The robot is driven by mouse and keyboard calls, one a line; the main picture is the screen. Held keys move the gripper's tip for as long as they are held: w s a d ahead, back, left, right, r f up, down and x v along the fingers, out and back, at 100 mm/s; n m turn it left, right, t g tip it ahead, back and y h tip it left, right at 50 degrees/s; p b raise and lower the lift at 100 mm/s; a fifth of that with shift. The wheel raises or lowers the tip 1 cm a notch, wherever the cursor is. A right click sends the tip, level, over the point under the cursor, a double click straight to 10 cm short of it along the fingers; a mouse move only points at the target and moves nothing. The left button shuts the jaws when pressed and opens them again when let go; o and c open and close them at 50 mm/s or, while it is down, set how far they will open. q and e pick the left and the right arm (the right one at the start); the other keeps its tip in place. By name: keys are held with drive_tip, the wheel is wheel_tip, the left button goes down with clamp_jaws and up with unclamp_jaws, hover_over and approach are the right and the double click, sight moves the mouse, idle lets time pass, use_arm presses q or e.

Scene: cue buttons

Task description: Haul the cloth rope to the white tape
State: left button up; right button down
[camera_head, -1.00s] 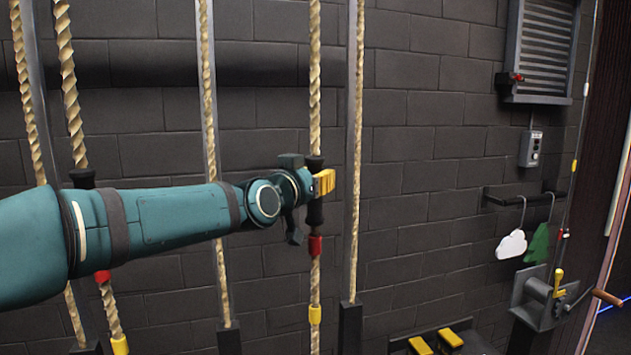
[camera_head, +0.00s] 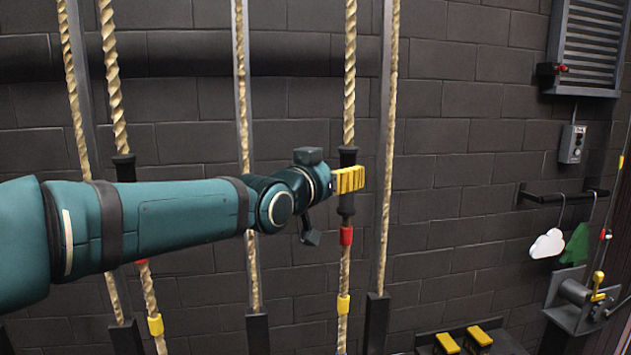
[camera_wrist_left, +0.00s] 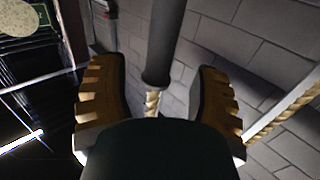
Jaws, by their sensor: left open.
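A twisted tan rope (camera_head: 350,75) hangs near the middle, with a black grip sleeve (camera_head: 346,207) and red and yellow tape bands below it. My left gripper (camera_head: 349,179), with yellow fingers, is at this sleeve. In the left wrist view the fingers (camera_wrist_left: 160,105) stand apart, with the sleeve (camera_wrist_left: 162,40) and a bit of rope (camera_wrist_left: 152,103) showing between them; both fingers look clear of the sleeve. Another rope (camera_head: 113,80) with a black sleeve and yellow tape hangs at left, partly behind my arm. I see no white tape, and cannot tell which rope is the cloth one. My right gripper is out of view.
Grey vertical posts (camera_head: 383,120) and thinner ropes stand beside the ropes, before a dark brick wall (camera_head: 450,120). At right are a rail (camera_head: 548,197) with a white cloud (camera_head: 546,244) and green tree (camera_head: 576,246), a winch (camera_head: 574,292), and yellow pedals (camera_head: 480,335).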

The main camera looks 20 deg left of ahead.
use_arm(q)
drive_tip(key=s+a, duration=0.1)
drive_tip(key=s, duration=0.6)
drive_tip(key=shift+a, duration=0.15)
idle(0.6)
drive_tip(key=w+d+f+n+g+b, duration=0.1)
drive_tip(key=d+f+g, duration=0.1)
drive_tip(key=f, duration=1.1)
drive_tip(key=w+d+f+n+g+b, duration=0.1)
drive_tip(key=w+d+f+g+b, duration=0.15)
drive_tip(key=f, duration=1.15)
drive_tip(key=d+f+g+b, duration=0.1)
drive_tip(key=d+f+g, duration=0.15)
drive_tip(key=f, duration=1.05)
drive_tip(key=s+d+f+g+b, duration=0.1)
drive_tip(key=s+f+g, duration=0.2)
drive_tip(key=s+f, duration=0.3)
drive_tip(key=s+d+f+n+g+b, duration=0.1)
drive_tip(key=s+f, duration=0.6)
drive_tip(key=f, duration=0.7)
drive_tip(key=s+d+f+n+g+b, duration=0.1)
drive_tip(key=s+f+g, duration=0.3)
drive_tip(key=f, duration=0.6)
drive_tip(key=s+d, duration=0.1)
drive_tip(key=s, duration=0.1)
drive_tip(key=shift+s+d+f+g+b, duration=0.3)
drive_tip(key=shift+s+f, duration=0.1)
drive_tip(key=shift+h, duration=0.3)
drive_tip(key=shift+c, duration=0.2)
